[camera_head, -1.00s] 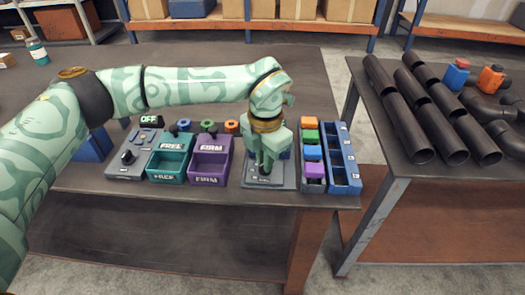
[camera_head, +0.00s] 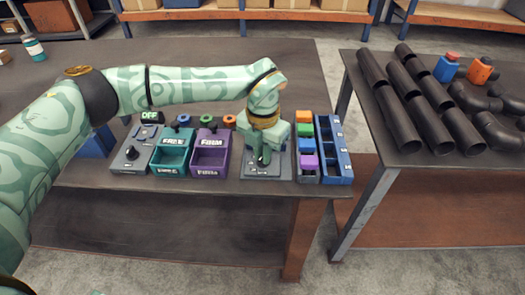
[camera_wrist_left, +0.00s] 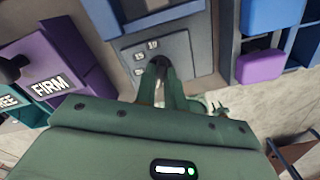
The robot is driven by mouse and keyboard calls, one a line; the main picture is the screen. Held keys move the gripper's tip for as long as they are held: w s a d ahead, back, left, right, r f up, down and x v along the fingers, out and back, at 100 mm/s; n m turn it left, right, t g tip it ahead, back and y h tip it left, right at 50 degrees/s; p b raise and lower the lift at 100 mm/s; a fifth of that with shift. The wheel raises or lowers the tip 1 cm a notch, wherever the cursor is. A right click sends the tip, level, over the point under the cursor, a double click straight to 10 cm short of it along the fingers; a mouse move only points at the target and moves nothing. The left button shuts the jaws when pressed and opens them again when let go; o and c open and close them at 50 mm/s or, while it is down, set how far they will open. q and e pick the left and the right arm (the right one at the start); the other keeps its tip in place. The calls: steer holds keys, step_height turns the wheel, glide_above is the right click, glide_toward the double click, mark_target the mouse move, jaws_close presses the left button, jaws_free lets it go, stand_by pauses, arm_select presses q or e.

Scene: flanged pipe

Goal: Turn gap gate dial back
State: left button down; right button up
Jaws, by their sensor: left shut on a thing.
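The gap gate unit (camera_head: 278,170) is a grey box near the table's front edge, right of the purple bin. Its face shows in the left wrist view (camera_wrist_left: 195,50), with small number labels around a dark dial (camera_wrist_left: 160,62). My left gripper (camera_head: 262,160) points down at this face. In the left wrist view its green fingers (camera_wrist_left: 160,75) are shut on the dial, which they mostly cover. My right gripper is in neither view.
A teal bin (camera_head: 170,160) and a purple FIRM bin (camera_head: 210,160) stand to the left, beside a grey panel with a knob (camera_head: 130,153). Coloured blocks (camera_head: 307,146) and a blue rack (camera_head: 334,165) stand close on the right. Black pipes (camera_head: 420,110) lie on another table.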

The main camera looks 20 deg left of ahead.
arm_select(q)
steer(key=c, duration=1.5)
jaws_free()
steer(key=shift+w, duration=0.1)
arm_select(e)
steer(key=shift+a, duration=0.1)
arm_select(q)
steer(key=shift+r, duration=0.1)
